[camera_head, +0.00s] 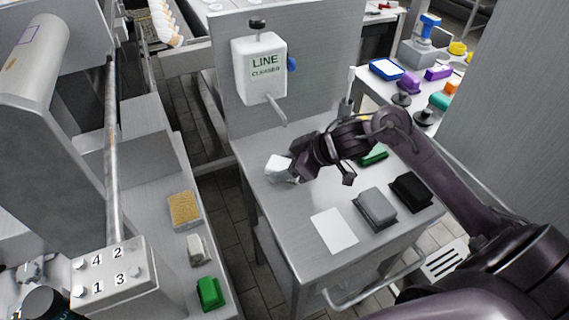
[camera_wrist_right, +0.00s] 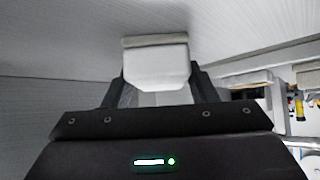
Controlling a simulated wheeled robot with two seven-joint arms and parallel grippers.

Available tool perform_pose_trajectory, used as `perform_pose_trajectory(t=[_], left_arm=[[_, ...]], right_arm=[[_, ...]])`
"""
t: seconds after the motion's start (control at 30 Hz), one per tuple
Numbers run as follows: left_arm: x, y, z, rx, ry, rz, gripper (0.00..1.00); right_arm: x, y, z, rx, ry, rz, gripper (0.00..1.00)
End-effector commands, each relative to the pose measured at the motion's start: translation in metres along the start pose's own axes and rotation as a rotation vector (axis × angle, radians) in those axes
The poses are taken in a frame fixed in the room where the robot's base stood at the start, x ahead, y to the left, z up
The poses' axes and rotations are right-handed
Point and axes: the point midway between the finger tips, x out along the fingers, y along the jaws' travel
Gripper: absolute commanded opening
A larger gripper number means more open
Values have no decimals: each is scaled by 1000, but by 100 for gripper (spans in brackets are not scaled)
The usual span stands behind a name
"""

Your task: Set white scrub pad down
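A white scrub pad (camera_head: 279,168) is at the end of my right gripper (camera_head: 292,170) in the head view, over the left part of the metal table (camera_head: 290,212). In the right wrist view the white scrub pad (camera_wrist_right: 156,66) sits between the two fingers of the right gripper (camera_wrist_right: 157,88), which are shut on it. Its lighter tan strip faces the top of that picture. I cannot tell whether the pad touches the table. A flat white square (camera_head: 334,231) lies bare on the table, nearer the front. My left gripper is not in clear view.
On the table are a grey pad (camera_head: 375,204), a black pad (camera_head: 411,189) and a partly hidden green pad (camera_head: 373,156). A dispenser (camera_head: 260,70) hangs on the panel behind. A yellow sponge (camera_head: 184,209), a whitish pad (camera_head: 198,250) and a green pad (camera_head: 209,293) lie on the left bench.

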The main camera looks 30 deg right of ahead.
Motion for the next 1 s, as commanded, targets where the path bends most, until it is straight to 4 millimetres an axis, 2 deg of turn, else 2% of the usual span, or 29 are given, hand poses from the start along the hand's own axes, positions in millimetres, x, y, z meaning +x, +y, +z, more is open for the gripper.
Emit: perform_pose_trajectory(t=[0.03, 0.1, 0.47, 0.67, 0.8, 1.0], left_arm=[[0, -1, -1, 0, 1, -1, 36], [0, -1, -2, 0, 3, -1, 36], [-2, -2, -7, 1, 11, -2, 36], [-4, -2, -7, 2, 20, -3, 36], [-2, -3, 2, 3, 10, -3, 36], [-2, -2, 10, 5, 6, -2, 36]], right_arm=[[0, 0, 0, 0, 0, 0, 59], [0, 0, 0, 0, 0, 0, 66], [-5, 1, -3, -1, 0, 2, 66], [-39, 0, -2, -4, -3, 3, 66], [-69, 0, -2, -2, -3, 2, 66], [-102, 0, -3, 0, 0, 1, 66]])
